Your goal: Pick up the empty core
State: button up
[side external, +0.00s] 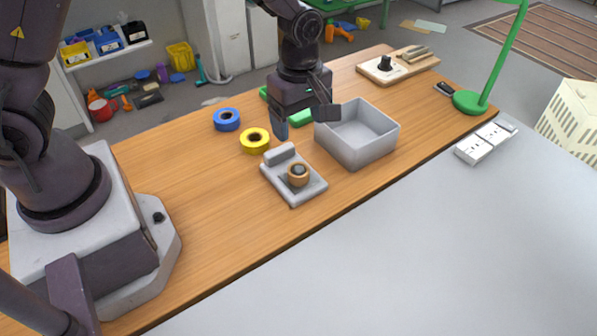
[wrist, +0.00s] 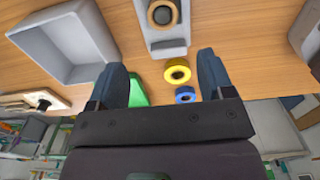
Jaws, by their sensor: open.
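A brown ring-shaped core (side external: 298,175) sits on a grey tape dispenser (side external: 307,191), around its hub. In the wrist view the core (wrist: 154,14) is at the top middle, partly cut off, on the dispenser (wrist: 169,49). My gripper (side external: 304,121) is open, with nothing seen between its fingers. It is above the table, behind the dispenser and apart from the core. In the wrist view its two dark blue fingers (wrist: 163,67) are spread wide.
An open grey bin (side external: 357,151) stands right of the dispenser and looks empty. A yellow tape roll (side external: 246,146) and a blue tape roll (side external: 218,124) lie to the left. A green object (side external: 302,118) is partly hidden behind my gripper.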

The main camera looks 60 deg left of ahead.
aim_at(298, 169)
jog(key=f, duration=1.1)
jog(key=shift+s+d+f, duration=0.1)
jog(key=shift+s+f, duration=0.1)
jog(key=c, duration=1)
